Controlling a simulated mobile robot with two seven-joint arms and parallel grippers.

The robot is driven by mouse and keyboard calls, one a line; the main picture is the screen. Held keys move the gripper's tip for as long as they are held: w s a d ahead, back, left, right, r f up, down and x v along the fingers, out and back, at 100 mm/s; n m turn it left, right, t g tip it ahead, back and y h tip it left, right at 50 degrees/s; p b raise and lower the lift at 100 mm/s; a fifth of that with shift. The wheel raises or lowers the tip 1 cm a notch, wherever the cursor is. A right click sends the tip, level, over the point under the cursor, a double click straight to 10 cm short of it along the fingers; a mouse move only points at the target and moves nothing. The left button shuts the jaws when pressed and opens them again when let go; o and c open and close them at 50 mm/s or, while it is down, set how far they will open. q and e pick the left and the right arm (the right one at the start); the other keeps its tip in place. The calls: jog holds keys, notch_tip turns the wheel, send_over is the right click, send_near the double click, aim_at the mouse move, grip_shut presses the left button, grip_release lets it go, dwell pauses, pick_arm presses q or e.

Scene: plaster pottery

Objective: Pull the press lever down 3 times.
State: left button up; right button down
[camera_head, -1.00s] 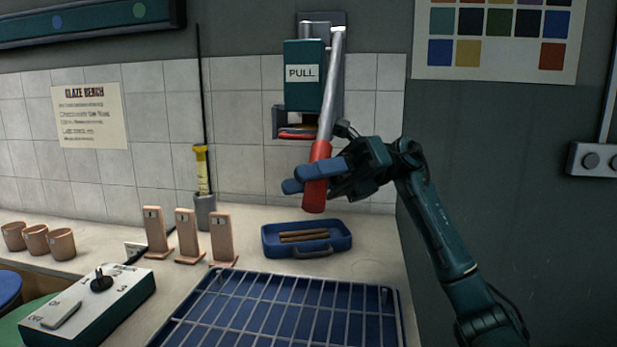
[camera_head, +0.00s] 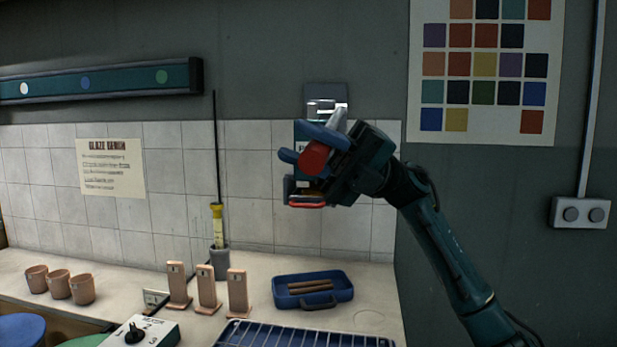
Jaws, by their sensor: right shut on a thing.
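The wall press (camera_head: 326,101) is mounted on the tiled wall, mostly hidden behind my right gripper. Its lever (camera_head: 315,157) has a red handle that points out toward the camera, seen nearly end-on, with a short bit of the grey shaft showing above. My right gripper (camera_head: 314,151) is shut on the red handle, with blue fingertips on either side of it. The press's lower part with a red and yellow edge (camera_head: 308,201) shows just below the gripper. My left gripper is not in view.
Below the press, a blue tray (camera_head: 341,290) with brown sticks stands on the bench, beside several small terracotta tiles (camera_head: 238,292) and cups (camera_head: 82,289). A wire rack (camera_head: 290,335) lies in front. A wall socket (camera_head: 580,212) is at right.

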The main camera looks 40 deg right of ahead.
notch_tip(320, 180, up, 7)
jog(key=m+p, duration=0.1)
jog(key=m+t+y+p, duration=0.1)
jog(key=p, duration=0.1)
jog(key=shift+s+a+r+m+t, duration=0.1)
jog(key=shift+s+a+m+t, duration=0.05)
jog(key=shift+m+t, duration=0.15)
jog(key=shift+r+m+p, duration=0.3)
jog(key=shift+r, duration=0.3)
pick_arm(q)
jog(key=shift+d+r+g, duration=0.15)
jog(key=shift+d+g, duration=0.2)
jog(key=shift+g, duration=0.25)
pick_arm(e)
jog(key=shift+d+r+t, duration=0.25)
jog(key=shift+t, duration=0.15)
jog(key=shift+y, duration=0.3)
jog(key=c, duration=1.6)
grip_release()
jog(key=shift+r, duration=0.1)
jog(key=o, duration=0.5)
jog(key=shift+a, duration=0.1)
jog(key=shift+f, duration=0.25)
